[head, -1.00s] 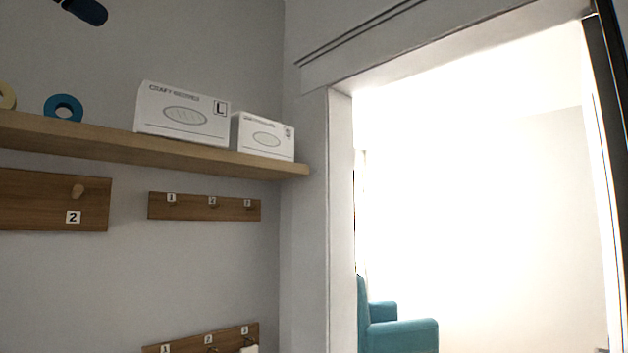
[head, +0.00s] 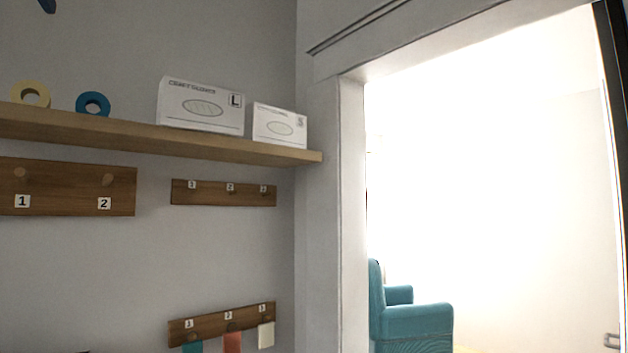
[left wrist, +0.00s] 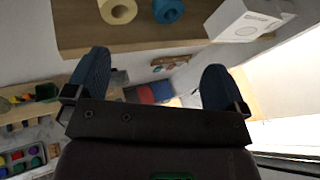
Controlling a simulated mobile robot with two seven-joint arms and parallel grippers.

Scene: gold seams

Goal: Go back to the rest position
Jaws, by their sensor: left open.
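My left gripper (left wrist: 154,82) fills the lower middle of the left wrist view. Its two blue fingers stand wide apart with nothing between them. In the head view only a small blue tip of it (head: 47,5) shows at the top left edge, above the shelf. It looks apart from the shelf. The rest of that arm is out of the head view. My right gripper is in neither view.
A wooden wall shelf (head: 200,142) carries a yellow ring (head: 31,93), a blue ring (head: 93,103) and two white boxes (head: 200,106) (head: 279,126). Hook boards (head: 66,187) (head: 223,193) hang below. A bright doorway with a teal armchair (head: 415,322) is right.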

